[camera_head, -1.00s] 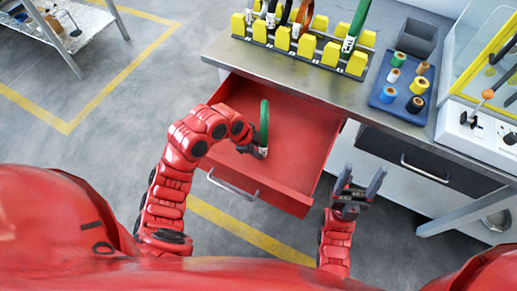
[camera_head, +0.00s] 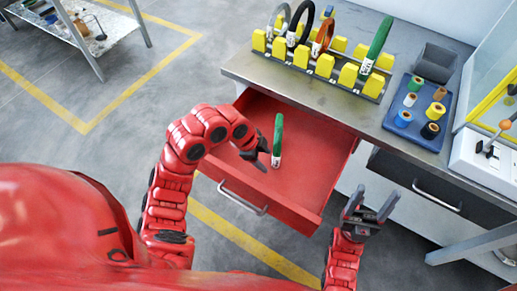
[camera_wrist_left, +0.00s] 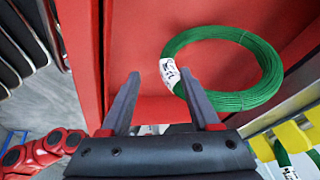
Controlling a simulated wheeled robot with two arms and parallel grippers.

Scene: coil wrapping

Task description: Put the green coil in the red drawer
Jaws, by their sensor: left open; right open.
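The green coil (camera_head: 278,136) with a white label is inside the open red drawer (camera_head: 315,165). In the head view it looks thin and edge-on; I cannot tell whether it touches the drawer floor. In the left wrist view the green coil (camera_wrist_left: 262,85) is a full ring against the red drawer (camera_wrist_left: 130,35), beyond my fingertips. My left gripper (camera_head: 262,158) is open at the drawer, just left of the coil; its fingers (camera_wrist_left: 155,95) are empty. My right gripper (camera_head: 370,208) is open and empty, right of the drawer front.
A rack with yellow holders (camera_head: 325,66) stands on the workbench, holding several coils, including another green coil (camera_head: 378,44). A blue tray (camera_head: 395,120) with small spools and a grey bin (camera_head: 435,62) are to its right. A dark drawer (camera_head: 415,180) is beside the red one.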

